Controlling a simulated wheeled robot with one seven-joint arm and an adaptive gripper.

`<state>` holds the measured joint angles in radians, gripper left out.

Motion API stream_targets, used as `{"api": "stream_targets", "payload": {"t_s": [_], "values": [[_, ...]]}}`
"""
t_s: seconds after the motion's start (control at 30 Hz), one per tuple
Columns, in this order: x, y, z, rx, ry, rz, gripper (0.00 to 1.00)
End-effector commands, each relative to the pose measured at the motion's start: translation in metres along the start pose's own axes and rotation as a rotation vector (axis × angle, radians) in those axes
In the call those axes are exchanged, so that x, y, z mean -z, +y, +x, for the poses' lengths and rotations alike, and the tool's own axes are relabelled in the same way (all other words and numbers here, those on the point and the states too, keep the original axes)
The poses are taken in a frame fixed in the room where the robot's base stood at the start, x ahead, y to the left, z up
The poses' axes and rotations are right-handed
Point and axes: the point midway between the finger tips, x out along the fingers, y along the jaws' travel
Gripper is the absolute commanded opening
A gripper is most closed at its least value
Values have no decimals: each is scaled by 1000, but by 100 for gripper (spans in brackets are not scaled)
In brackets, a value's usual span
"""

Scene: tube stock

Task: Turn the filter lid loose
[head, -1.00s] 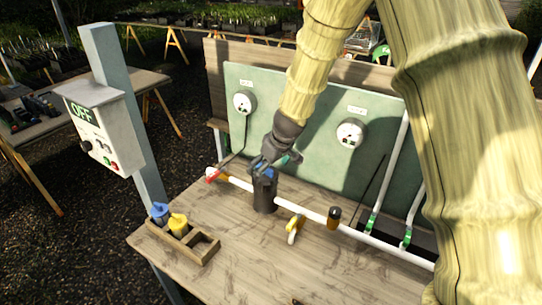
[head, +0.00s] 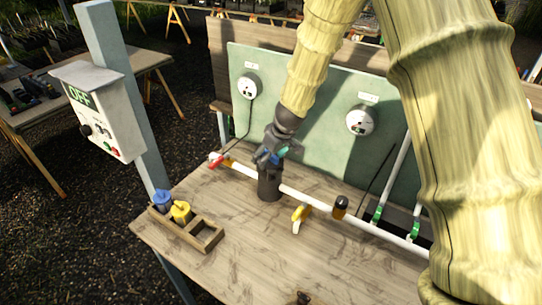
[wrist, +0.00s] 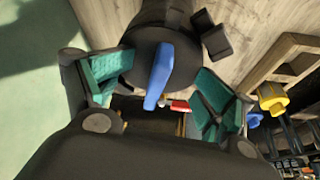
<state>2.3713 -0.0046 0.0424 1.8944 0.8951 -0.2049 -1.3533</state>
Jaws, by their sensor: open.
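The filter (head: 269,185) is a dark upright cylinder on the bench, at the white pipe, in the head view. In the wrist view its round black lid (wrist: 138,56) carries a raised blue bar (wrist: 160,74). My gripper (head: 268,156) is at the filter's top in the head view and hides most of the lid. In the wrist view my gripper (wrist: 160,92) is open, its green-padded fingers on either side of the blue bar with gaps showing. I cannot tell whether any finger touches the lid.
The white pipe (head: 310,200) has a red handle (head: 216,161), a yellow valve (head: 301,214) and a dark amber fitting (head: 340,206). A wooden tray (head: 205,236) holds a blue piece (head: 162,201) and a yellow piece (head: 180,211). A control box (head: 100,118) reads OFF. The bench front is mostly clear.

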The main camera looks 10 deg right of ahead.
Motion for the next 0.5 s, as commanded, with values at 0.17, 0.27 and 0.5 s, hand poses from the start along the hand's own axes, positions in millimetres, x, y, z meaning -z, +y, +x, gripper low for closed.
{"api": "stream_targets", "payload": {"t_s": [0.17, 0.27, 0.5], "values": [[-3, 3, 5, -5, -3, 3, 52], [-4, 3, 5, -5, -4, 3, 50], [-5, 3, 6, -5, -6, 3, 51]]}}
